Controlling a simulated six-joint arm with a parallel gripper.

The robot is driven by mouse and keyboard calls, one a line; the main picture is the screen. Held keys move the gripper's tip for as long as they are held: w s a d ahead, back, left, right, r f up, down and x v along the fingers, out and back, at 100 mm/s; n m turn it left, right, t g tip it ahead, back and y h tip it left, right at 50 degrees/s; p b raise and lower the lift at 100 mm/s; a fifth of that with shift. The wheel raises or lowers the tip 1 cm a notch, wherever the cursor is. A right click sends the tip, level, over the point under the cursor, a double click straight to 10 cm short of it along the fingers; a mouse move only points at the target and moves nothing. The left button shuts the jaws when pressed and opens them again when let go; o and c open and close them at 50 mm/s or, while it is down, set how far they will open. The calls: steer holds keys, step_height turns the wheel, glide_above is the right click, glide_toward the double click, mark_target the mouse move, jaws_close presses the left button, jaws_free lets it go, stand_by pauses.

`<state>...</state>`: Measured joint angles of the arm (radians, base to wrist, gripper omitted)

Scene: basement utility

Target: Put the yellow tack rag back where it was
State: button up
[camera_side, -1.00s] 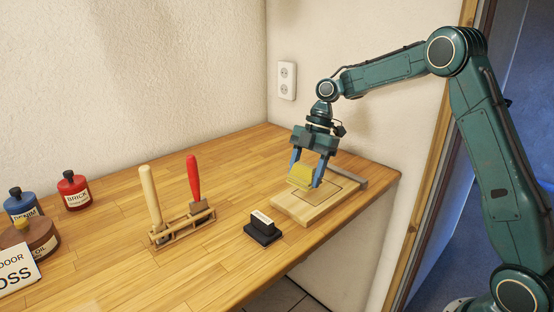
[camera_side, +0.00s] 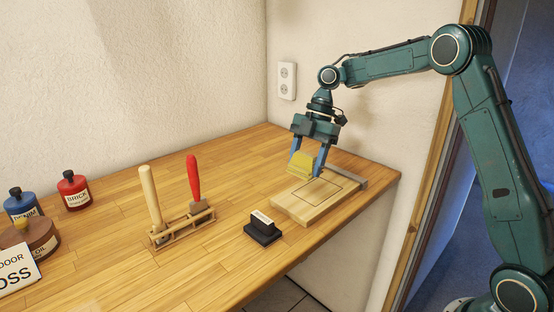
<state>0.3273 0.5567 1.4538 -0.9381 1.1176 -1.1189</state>
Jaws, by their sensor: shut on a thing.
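The yellow tack rag (camera_side: 302,164) is a small folded block held between the blue fingers of my gripper (camera_side: 306,168). My gripper points down and is shut on the rag. The rag is above the far left part of a pale wooden board (camera_side: 296,207) with a dark rectangular outline drawn on its top. There seems to be a gap between rag and board, but its exact height is hard to tell. The outlined area is bare.
A black block with a label (camera_side: 262,227) sits left of the board. A wooden rack (camera_side: 182,226) holds a pale-handled tool (camera_side: 151,198) and a red-handled one (camera_side: 194,178). Blue, red (camera_side: 73,190) and brown containers stand far left. A grey metal bar (camera_side: 350,177) lies behind the board.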

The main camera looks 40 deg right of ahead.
steer(key=w+a+r, duration=0.1)
steer(key=a+r, duration=0.1)
steer(key=a, duration=0.4)
steer(key=w+a+r, duration=0.2)
steer(key=a+r, duration=0.1)
steer(key=a, duration=0.3)
step_height(320, 180, up, 5)
steer(key=m, duration=0.1)
glide_above(212, 258)
steer(key=d, duration=0.2)
steer(key=shift+a+r, duration=0.1)
steer(key=shift+a, duration=0.15)
steer(key=shift+f, duration=10)
steer(key=shift+f, duration=0.15)
steer(key=o, duration=0.9)
steer(key=shift+o, duration=0.2)
